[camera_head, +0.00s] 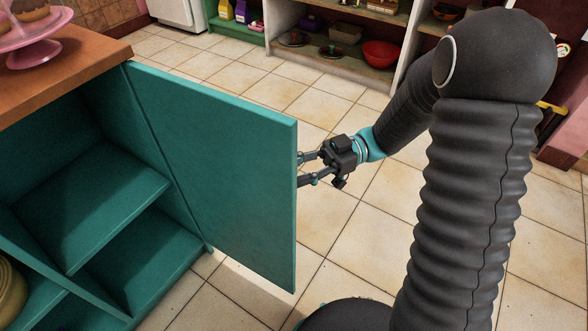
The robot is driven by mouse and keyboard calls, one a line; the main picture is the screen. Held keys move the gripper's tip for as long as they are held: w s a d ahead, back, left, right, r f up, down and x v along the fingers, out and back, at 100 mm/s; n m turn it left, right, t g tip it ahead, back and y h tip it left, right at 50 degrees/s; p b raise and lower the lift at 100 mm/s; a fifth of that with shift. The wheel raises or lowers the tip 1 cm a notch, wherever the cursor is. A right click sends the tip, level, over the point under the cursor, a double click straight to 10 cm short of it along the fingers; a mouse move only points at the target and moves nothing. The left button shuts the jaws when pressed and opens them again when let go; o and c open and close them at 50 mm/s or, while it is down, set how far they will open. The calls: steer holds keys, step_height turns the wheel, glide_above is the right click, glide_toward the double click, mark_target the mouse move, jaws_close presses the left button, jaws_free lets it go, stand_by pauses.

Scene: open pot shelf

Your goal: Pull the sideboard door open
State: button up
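The sideboard (62,66) stands at the left, teal with a wooden top. Its teal door (215,170) stands swung out from the body, and empty teal shelves (95,210) show inside. My gripper (302,170) is at the door's free edge, on the right. Its two fingers are spread apart, one above the other, and point left toward the door. The fingertips reach the door's edge in the picture and are partly hidden behind it. I cannot tell whether they touch the door, and no handle shows.
A pink cake stand (40,45) with cakes is on the sideboard top. A yellowish round pot (10,290) sits low at the left edge. An open shelf (340,60) with a red bowl (380,54) and other dishes stands at the back. The tiled floor (330,235) between is clear.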

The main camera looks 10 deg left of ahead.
steer(key=v, duration=1.2)
